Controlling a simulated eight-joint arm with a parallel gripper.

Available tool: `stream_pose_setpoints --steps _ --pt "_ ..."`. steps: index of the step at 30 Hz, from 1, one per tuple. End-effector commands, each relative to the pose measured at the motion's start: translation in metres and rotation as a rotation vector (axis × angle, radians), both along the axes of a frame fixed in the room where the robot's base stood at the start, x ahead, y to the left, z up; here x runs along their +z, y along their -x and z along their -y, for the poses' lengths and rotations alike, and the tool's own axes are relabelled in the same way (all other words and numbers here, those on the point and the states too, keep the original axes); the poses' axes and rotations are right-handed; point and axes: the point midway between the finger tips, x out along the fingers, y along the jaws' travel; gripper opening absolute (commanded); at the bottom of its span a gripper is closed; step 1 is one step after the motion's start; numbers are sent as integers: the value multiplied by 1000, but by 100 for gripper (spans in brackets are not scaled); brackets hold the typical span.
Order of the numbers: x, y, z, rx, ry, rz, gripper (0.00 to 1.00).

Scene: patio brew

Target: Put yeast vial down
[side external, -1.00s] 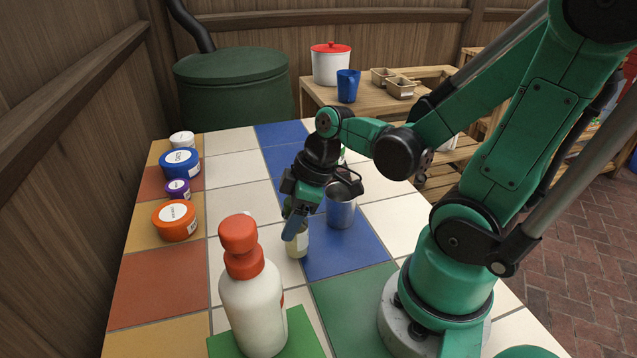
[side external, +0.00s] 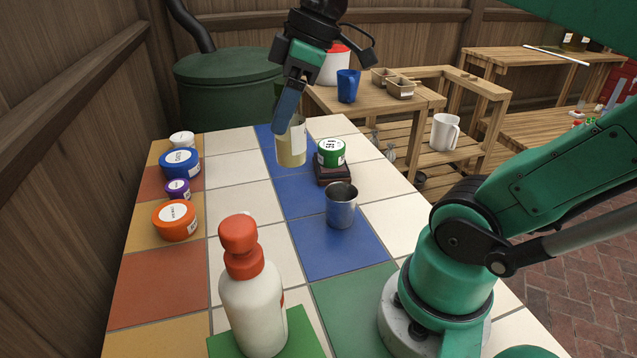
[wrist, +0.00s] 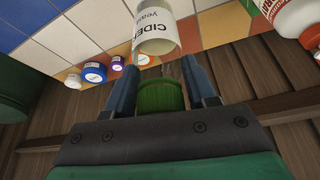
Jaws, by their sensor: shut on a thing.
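My gripper (side external: 287,112) is shut on the yeast vial (side external: 291,145), a pale tan bottle with a white label. The vial hangs below the blue fingers, seemingly in the air over the far blue tiles. In the wrist view, the vial (wrist: 156,28) shows a label reading "CIDER yeast", and its green cap (wrist: 160,95) sits between the two fingers of my gripper (wrist: 163,88). The tiled table (side external: 236,205) lies below. The side view does not clearly show the vial's height above the tiles.
A green-lidded jar (side external: 330,152) on a dark block (side external: 333,174) stands just right of the vial. A metal cup (side external: 341,207) is nearer. A red-capped white bottle (side external: 252,305) stands in front. Lidded tubs, including an orange one (side external: 174,221), line the left. White tiles between are clear.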

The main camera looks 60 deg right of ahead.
Motion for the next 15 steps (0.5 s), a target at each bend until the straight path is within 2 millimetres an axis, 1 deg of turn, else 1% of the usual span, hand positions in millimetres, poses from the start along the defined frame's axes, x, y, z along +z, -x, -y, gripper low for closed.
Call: stream_pose_setpoints --steps 1,5,8,11,15 --pt "5 0 0 -1 0 0 0" --pt "13 -7 5 -22 0 -1 0" --pt "18 -23 16 -66 1 -3 0" --pt "22 -46 34 -133 4 -7 0" --pt "20 -83 65 -243 5 -10 0"
